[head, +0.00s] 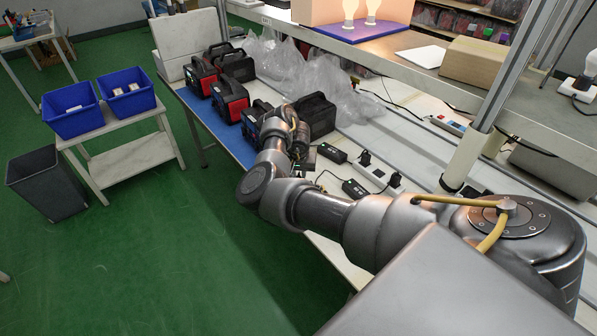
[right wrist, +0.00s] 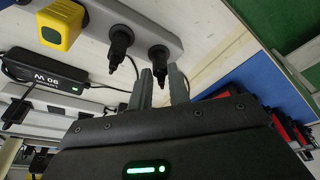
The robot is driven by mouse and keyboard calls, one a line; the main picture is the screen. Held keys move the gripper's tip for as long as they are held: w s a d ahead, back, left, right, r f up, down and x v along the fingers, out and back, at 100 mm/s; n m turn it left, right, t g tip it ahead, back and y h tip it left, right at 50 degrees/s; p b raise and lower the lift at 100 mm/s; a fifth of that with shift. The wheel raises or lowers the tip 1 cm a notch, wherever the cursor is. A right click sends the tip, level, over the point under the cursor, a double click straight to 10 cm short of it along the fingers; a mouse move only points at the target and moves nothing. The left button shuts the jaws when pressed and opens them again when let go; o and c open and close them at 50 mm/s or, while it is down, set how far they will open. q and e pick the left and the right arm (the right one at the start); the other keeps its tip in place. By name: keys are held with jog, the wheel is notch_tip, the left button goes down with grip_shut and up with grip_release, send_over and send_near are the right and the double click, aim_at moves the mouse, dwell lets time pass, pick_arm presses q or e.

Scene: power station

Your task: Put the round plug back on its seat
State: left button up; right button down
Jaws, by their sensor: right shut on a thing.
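My right gripper (right wrist: 165,84) has its two grey fingers closed about the tail of a black round plug (right wrist: 159,55). My left gripper is in neither view.
A yellow block-shaped plug (right wrist: 60,24) and a black 90 W adapter (right wrist: 43,76) with a green light are close by. Black and red power units (head: 232,100) and a black case (head: 317,115) stand behind my gripper. A shelf (head: 430,80) overhangs at right.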

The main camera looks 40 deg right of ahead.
jog(key=shift+s+a+f, duration=0.1)
jog(key=shift+s+f, duration=0.15)
jog(key=shift+f, duration=0.1)
jog(key=c, duration=1.6)
grip_release()
jog(key=shift+c, duration=0.2)
jog(key=o, duration=0.4)
jog(key=shift+w+d, duration=0.2)
jog(key=shift+w, duration=0.05)
jog(key=shift+a+r, duration=0.15)
jog(key=shift+r, duration=0.3)
jog(key=p+v, duration=0.3)
jog(key=v, duration=0.7)
jog(key=shift+s, duration=0.1)
